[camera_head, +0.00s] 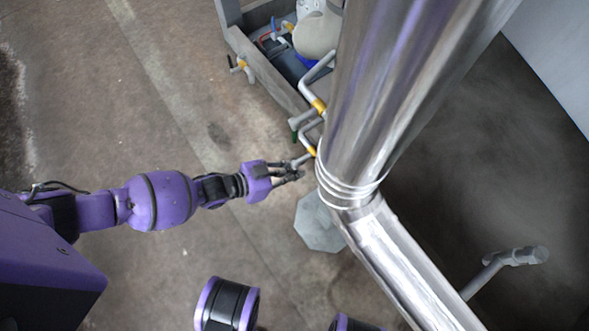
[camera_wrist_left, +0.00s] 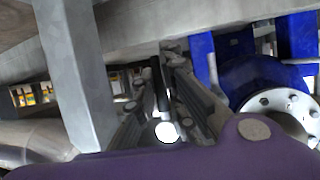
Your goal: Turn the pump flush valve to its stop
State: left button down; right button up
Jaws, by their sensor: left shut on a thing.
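The flush valve handle (camera_head: 302,160) is a thin grey lever with a yellow band, beside the large shiny pipe in the head view. My left gripper (camera_head: 292,173) reaches it from the left and is shut on its free end. In the left wrist view the dark fingers of my left gripper (camera_wrist_left: 167,100) point away from the camera, with a bright white round spot low between them. I cannot tell what that spot is. The valve body is partly hidden by the pipe. My right gripper is not in view.
A shiny metal pipe (camera_head: 400,90) blocks much of the head view's middle. A second bent handle with a yellow band (camera_head: 318,105) is just above the held one. A grey-framed skid (camera_head: 262,68) stands behind. Blue pump parts (camera_wrist_left: 262,76) show in the wrist view. Floor at left is clear.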

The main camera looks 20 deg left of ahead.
pick_arm(q)
jog(key=shift+s+d, duration=0.1)
jog(key=shift+d, duration=0.05)
jog(key=c, duration=1.8)
grip_release()
jog(key=v, duration=1.2)
